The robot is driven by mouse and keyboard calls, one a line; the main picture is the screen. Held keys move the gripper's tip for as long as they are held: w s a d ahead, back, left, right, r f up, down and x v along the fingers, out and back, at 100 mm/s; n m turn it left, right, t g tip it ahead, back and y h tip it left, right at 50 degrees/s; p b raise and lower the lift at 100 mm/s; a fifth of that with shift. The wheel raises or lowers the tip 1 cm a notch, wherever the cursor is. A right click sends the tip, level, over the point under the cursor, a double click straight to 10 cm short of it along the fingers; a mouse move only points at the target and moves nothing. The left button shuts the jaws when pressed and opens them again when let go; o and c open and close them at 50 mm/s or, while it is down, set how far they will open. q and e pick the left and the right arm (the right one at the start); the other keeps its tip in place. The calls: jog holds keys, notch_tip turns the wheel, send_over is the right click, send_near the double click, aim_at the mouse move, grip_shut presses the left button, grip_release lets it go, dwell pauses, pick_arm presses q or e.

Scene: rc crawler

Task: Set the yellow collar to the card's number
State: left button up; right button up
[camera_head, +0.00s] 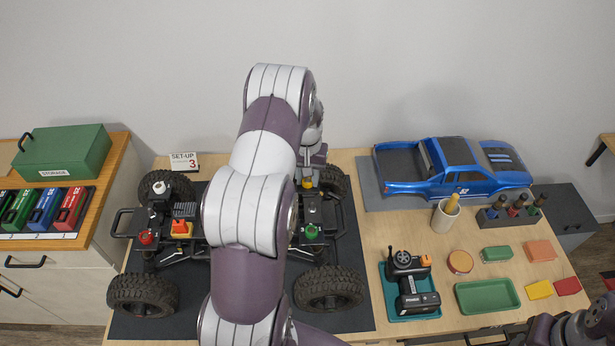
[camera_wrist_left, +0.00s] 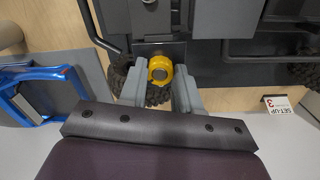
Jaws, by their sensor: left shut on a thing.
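The yellow collar (camera_wrist_left: 160,72) sits between the fingertips of my left gripper (camera_wrist_left: 160,82) in the left wrist view. The gripper is shut on it. In the head view the collar (camera_head: 307,183) shows just below my left gripper (camera_head: 308,172), at the back right corner of the crawler chassis (camera_head: 325,212). The set-up card (camera_head: 184,161) stands behind the chassis at the left and shows a red 3; it also shows in the left wrist view (camera_wrist_left: 281,107). My left arm hides the middle of the chassis. Any marks on the collar are too small to read. My right gripper is not in view.
Red (camera_head: 146,237) and green (camera_head: 312,232) collars are on the chassis. A blue truck body (camera_head: 452,168) lies at the back right. A transmitter (camera_head: 410,280) in a teal tray, a pencil cup (camera_head: 445,216) and a green tray (camera_head: 487,296) occupy the right side. A green storage box (camera_head: 62,152) stands left.

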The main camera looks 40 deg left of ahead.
pick_arm(q)
jog(key=shift+m, duration=0.7)
jog(key=o, duration=1.1)
jog(key=shift+w, duration=0.1)
jog(key=shift+c, duration=0.2)
